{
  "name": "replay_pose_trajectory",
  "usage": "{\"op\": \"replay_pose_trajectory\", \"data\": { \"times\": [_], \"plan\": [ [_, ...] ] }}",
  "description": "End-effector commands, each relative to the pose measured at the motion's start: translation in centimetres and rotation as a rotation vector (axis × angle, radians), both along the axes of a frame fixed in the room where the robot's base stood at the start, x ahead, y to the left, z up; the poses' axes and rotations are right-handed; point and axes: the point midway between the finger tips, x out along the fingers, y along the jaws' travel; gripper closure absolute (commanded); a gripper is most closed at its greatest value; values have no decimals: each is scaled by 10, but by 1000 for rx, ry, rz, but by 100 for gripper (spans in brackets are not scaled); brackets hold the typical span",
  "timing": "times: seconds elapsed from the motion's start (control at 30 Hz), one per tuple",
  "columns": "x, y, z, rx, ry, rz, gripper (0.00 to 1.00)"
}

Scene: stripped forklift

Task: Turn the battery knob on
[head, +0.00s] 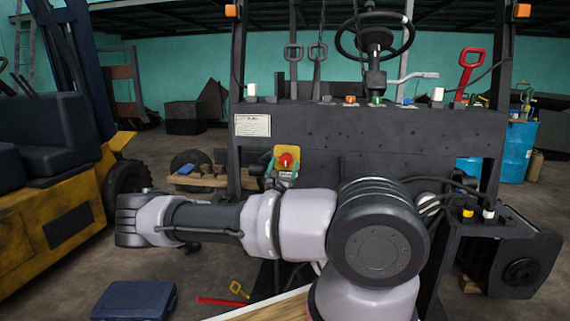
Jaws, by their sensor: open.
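A red knob (286,160) sits on a yellow plate (276,152), low on the left part of the forklift's dark front panel. I take it to be the battery knob; its on or off position cannot be read at this size. My arm crosses the picture just below the knob and reaches to the left, without visibly covering it. I cannot make out my gripper or its fingers anywhere in this view. No contact with the knob shows.
The stripped forklift's dark panel (400,135) carries a steering wheel (375,35) and several levers. A yellow forklift (50,220) stands at left. A dark blue case (134,300) and red bar (222,301) lie on the floor. Blue drums (517,150) stand behind at right.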

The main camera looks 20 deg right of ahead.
Motion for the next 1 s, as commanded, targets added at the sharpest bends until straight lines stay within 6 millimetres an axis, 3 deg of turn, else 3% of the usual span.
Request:
{"op": "replay_pose_trajectory", "data": {
  "times": [0.2, 0.47, 0.6, 0.7, 1.0],
  "plan": [
    [11, -9, 6, 0, 0, 0, 6],
    [12, -9, 6, 0, 0, 0, 6],
    [11, -9, 6, 0, 0, -1, 59],
    [11, -9, 6, 0, 0, 0, 92],
    [12, -9, 7, 35, -24, -1, 91]
  ]
}}
